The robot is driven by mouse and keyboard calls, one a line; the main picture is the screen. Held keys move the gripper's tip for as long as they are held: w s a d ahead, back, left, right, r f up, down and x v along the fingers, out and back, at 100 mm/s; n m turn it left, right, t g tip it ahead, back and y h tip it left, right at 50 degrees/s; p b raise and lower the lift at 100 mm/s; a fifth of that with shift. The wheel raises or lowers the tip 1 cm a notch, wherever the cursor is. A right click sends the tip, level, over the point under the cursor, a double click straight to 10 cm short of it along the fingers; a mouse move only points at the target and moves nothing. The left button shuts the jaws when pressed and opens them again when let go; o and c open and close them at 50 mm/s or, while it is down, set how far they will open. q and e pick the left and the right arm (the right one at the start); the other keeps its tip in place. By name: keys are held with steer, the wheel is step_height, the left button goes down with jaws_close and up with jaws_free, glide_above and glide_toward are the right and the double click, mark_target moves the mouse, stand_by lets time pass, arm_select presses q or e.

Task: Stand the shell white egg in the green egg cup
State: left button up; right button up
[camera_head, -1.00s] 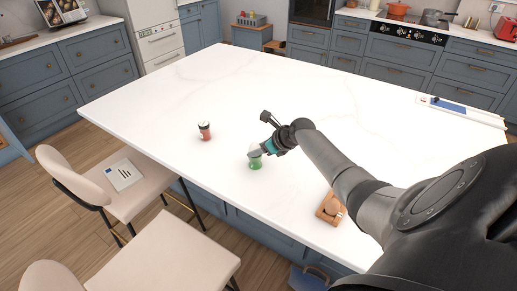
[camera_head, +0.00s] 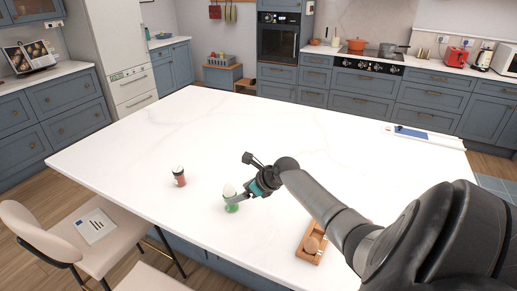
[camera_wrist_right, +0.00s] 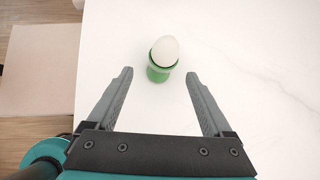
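The shell white egg (camera_head: 229,190) stands upright in the green egg cup (camera_head: 232,206) on the white counter. In the right wrist view the egg (camera_wrist_right: 165,49) sits in the top of the cup (camera_wrist_right: 159,73), its upper part bare. My right gripper (camera_wrist_right: 159,80) is open, with a finger on either side and clear space to the egg and cup. In the head view the right gripper (camera_head: 243,196) is just right of the cup. My left gripper is not in view.
A small red jar with a dark lid (camera_head: 179,176) stands left of the cup. A wooden tray (camera_head: 304,252) with a round brown item is at the front right. A blue-and-white flat item (camera_head: 412,134) lies at the far right. The counter's middle is clear.

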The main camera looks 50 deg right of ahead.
steer(key=a+p+v, duration=0.1)
steer(key=p+v, duration=0.1)
steer(key=v, duration=0.9)
steer(key=shift+d+r, duration=0.2)
steer(key=shift+d, duration=0.1)
steer(key=shift+w, duration=0.1)
